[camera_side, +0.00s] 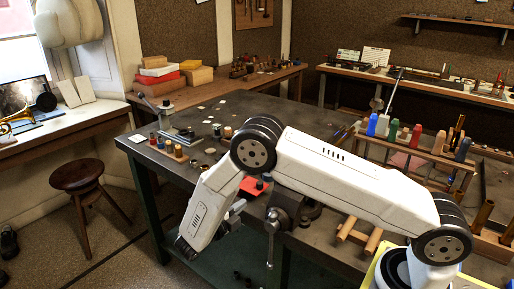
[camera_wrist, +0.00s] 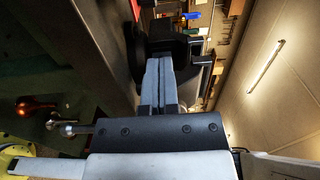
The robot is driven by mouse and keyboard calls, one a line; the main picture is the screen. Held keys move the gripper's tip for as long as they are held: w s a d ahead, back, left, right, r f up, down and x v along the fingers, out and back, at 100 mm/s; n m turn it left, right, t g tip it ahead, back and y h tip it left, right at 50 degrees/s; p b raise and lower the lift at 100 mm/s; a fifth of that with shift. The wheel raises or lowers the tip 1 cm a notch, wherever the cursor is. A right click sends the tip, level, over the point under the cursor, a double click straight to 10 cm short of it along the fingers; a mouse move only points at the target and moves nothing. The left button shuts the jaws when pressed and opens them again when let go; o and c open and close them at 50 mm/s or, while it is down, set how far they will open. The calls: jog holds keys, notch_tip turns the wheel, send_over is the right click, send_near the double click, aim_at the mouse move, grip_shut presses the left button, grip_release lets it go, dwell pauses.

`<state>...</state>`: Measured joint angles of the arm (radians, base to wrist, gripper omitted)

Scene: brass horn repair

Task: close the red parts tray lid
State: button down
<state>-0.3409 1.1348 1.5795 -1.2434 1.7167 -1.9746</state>
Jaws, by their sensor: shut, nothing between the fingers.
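A red flat piece, which seems to be the red parts tray (camera_side: 254,186), shows on the dark bench in the side view. It is partly hidden behind my arm and beside the vise. I cannot tell its lid from its body, or how far the lid stands open. My gripper (camera_side: 236,210) is low at the bench's front edge, left of the vise, just below the red piece in the picture. In the wrist view my gripper (camera_wrist: 162,62) shows its fingers together and empty, pointing towards a dark metal body. A small red strip (camera_wrist: 135,10) shows at the top there.
A dark vise (camera_side: 285,205) with a hanging handle stands at the bench front, close to my gripper. Coloured bottles (camera_side: 393,131) stand in a wooden rack to the right. Small jars and spools (camera_side: 170,148) stand at the bench's left. A stool (camera_side: 78,175) stands on the floor.

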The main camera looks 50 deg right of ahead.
aim_at(253, 183)
jog(key=shift+f, duration=0.3)
jog(key=shift+s+d, duration=0.1)
jog(key=shift+d, duration=4.9)
jog(key=shift+w, duration=3.95)
jog(key=shift+w+a, duration=0.1)
